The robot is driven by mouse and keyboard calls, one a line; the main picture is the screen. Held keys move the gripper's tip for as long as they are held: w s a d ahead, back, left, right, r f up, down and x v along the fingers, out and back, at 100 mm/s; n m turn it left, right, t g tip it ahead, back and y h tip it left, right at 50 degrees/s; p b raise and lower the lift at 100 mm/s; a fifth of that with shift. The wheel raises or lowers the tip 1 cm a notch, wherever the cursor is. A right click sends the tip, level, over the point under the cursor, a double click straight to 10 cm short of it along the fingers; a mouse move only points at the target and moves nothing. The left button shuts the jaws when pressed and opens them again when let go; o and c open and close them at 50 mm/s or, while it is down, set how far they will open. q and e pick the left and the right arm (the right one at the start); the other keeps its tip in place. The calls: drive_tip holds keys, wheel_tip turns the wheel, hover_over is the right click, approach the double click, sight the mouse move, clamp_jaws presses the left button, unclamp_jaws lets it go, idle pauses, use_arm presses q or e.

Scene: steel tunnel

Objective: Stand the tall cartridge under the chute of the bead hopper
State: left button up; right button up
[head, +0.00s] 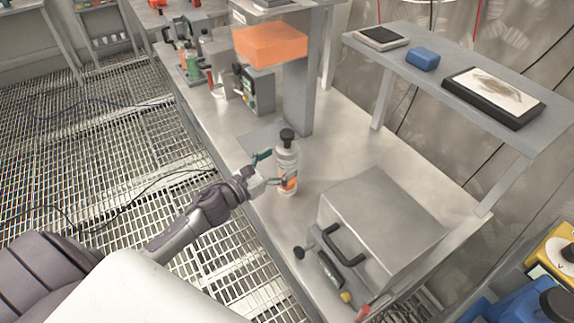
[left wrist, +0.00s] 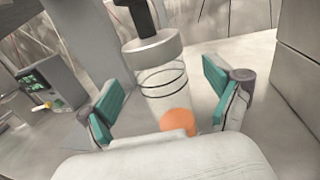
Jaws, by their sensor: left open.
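The tall cartridge (head: 287,160) stands upright on the steel bench, a clear cylinder with a grey collar, black top and orange fill low down. In the left wrist view the cartridge (left wrist: 160,78) shows between the fingers. My left gripper (head: 276,170) is open, its teal-padded fingers on either side of the cartridge; whether they touch it I cannot tell. The gripper (left wrist: 165,95) also shows in the wrist view. An orange box (head: 270,45), apparently the bead hopper, sits high by a grey column (head: 298,90) behind the cartridge. I cannot make out its chute. My right gripper is out of view.
A steel case (head: 385,225) with black handles stands to the right on the bench (head: 345,150). A device with a green display (head: 247,88) stands left of the column. A raised shelf (head: 450,62) holds a blue block (head: 423,58) and flat trays. Bench between case and column is clear.

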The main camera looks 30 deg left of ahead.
use_arm(q)
drive_tip(key=x, duration=0.2)
drive_tip(key=shift+w+d, duration=0.1)
drive_tip(key=shift+w, duration=0.2)
drive_tip(key=c, duration=1.7)
